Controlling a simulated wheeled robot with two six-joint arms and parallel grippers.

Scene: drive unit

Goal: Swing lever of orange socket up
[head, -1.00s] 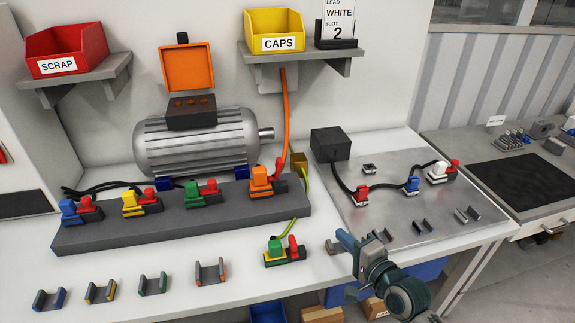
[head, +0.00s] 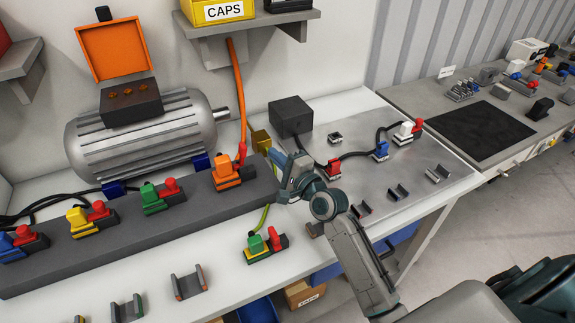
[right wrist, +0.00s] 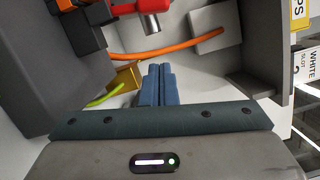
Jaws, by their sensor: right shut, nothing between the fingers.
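The orange socket (head: 227,172) sits at the right end of the long grey block on the bench. Its red lever (head: 241,154) stands up at the socket's right side, near the orange cable. In the right wrist view the red lever (right wrist: 150,10) is cut off by the top edge, with a bit of the orange socket (right wrist: 64,4) at the upper left. My right gripper (head: 276,158) is just right of the socket, apart from the lever. Its blue fingers (right wrist: 160,82) are together and empty in the right wrist view. My left gripper is not in view.
A brass-coloured block (head: 261,141) and a dark box (head: 291,117) stand close to my right gripper. The orange cable (head: 239,95) rises behind the lever to the shelf (head: 245,29).

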